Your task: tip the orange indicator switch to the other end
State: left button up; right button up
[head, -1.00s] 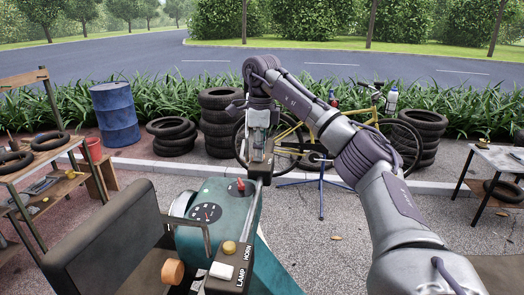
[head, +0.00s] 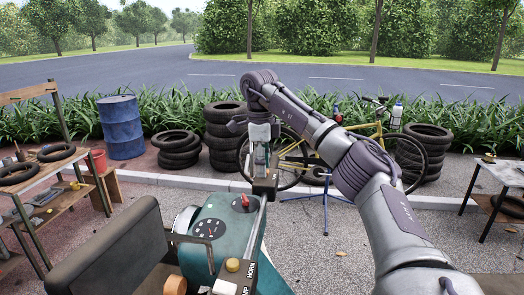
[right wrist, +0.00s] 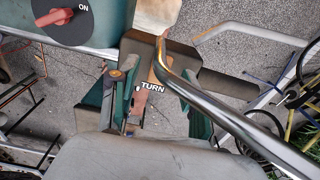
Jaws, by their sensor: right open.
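An orange-tan piece, likely the indicator switch (right wrist: 157,70), shows in the right wrist view just above the white TURN label (right wrist: 152,88) on a dark control box. It is partly covered by a bent chrome bar, and which end is pressed is hard to tell. My right gripper (right wrist: 155,103) is open, its two fingers on either side of the label; whether they touch anything is unclear. In the head view the right gripper (head: 263,158) points down at the far right edge of the cart's teal panel, hiding the switch. My left gripper is not in view.
The teal panel (head: 222,222) carries a red knob (head: 245,201) and a dial. A HORN box with a yellow button (head: 232,265) lies nearer. The chrome bar (right wrist: 235,125) runs close past the right finger. A blue barrel (head: 121,128), tyres and a yellow bicycle stand behind.

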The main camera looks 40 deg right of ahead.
notch_tip(320, 180, up, 12)
jog(key=shift+w+a+f, duration=0.15)
jog(key=shift+w+a, duration=0.05)
jog(key=shift+w, duration=0.05)
jog(key=shift+f, duration=0.1)
dwell(0.7)
